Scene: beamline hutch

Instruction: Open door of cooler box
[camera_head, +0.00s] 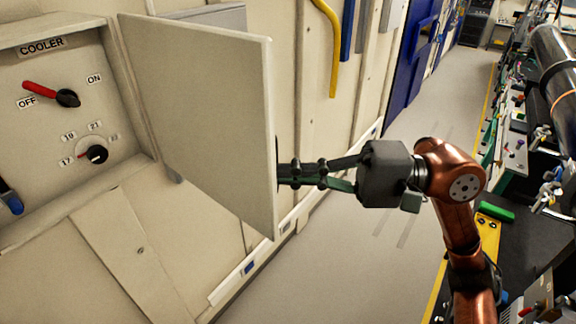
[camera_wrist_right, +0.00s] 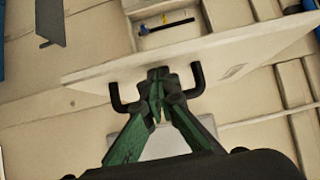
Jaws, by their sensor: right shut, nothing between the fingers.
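The cooler box (camera_head: 16,70) is on the wall at the left of the head view, with a red-handled OFF/ON switch (camera_head: 55,94) and a small dial (camera_head: 97,154) showing inside. Its door (camera_head: 205,120) stands swung wide open, away from the box. My right gripper (camera_head: 284,175) is at the outer face of the door, near its free edge. In the right wrist view the closed fingers (camera_wrist_right: 157,78) sit between the two ends of the black door handle (camera_wrist_right: 116,100), with nothing held. The door (camera_wrist_right: 240,52) is seen nearly edge-on there. My left gripper is out of view.
A yellow pipe (camera_head: 330,40) runs down the wall behind the door. A clear grey floor aisle (camera_head: 370,250) lies right of the wall. A cluttered bench (camera_head: 520,200) with equipment stands along the right, near my right arm.

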